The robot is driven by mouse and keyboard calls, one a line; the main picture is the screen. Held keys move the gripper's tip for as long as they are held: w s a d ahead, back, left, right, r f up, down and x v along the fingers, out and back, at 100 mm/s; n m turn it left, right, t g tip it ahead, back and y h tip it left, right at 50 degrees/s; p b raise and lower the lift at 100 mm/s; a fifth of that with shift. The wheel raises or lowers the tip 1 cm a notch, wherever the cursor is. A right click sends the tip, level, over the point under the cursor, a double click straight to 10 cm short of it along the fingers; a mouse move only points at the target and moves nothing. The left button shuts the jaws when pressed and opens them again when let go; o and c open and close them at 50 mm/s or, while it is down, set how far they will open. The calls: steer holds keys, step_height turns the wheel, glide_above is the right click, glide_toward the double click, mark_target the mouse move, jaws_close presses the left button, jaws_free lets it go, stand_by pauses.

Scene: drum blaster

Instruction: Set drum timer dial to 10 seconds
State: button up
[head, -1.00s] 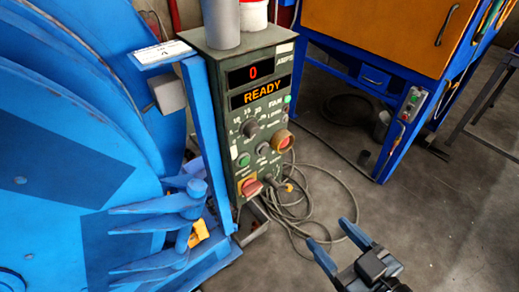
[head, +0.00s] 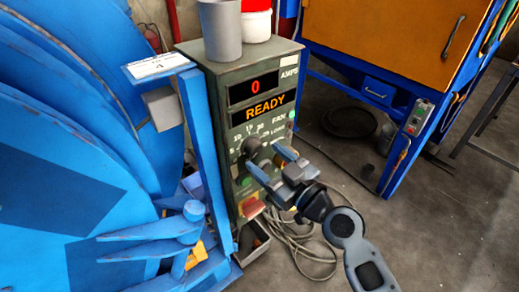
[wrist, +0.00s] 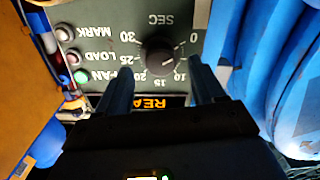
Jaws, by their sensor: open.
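The timer dial, a round dark knob marked SEC, is on the green control panel (head: 238,120) in the head view (head: 252,146). In the wrist view, which is upside down, the dial (wrist: 162,56) sits between my spread fingers, ringed by numbers from 0 to 30. A pale mark shows on the knob, but I cannot tell exactly where it points. The 5 is hidden by a finger. My gripper (head: 270,162) is open in front of the panel; its fingers also show in the wrist view (wrist: 160,68). I cannot tell whether they touch the knob. The display reads 0 and READY.
A blue drum machine (head: 60,150) stands close on the left. A grey cylinder (head: 221,30) and a red-and-white container (head: 256,22) stand on the panel box. Cables (head: 305,250) lie on the floor. A blue-and-orange cabinet (head: 375,45) is behind right.

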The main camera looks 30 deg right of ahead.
mark_target(258, 152)
steer(key=shift+w+a, duration=0.2)
steer(key=shift+w, duration=0.65)
steer(key=shift+w+a, duration=0.15)
steer(key=shift+w, duration=0.65)
steer(key=c, duration=1)
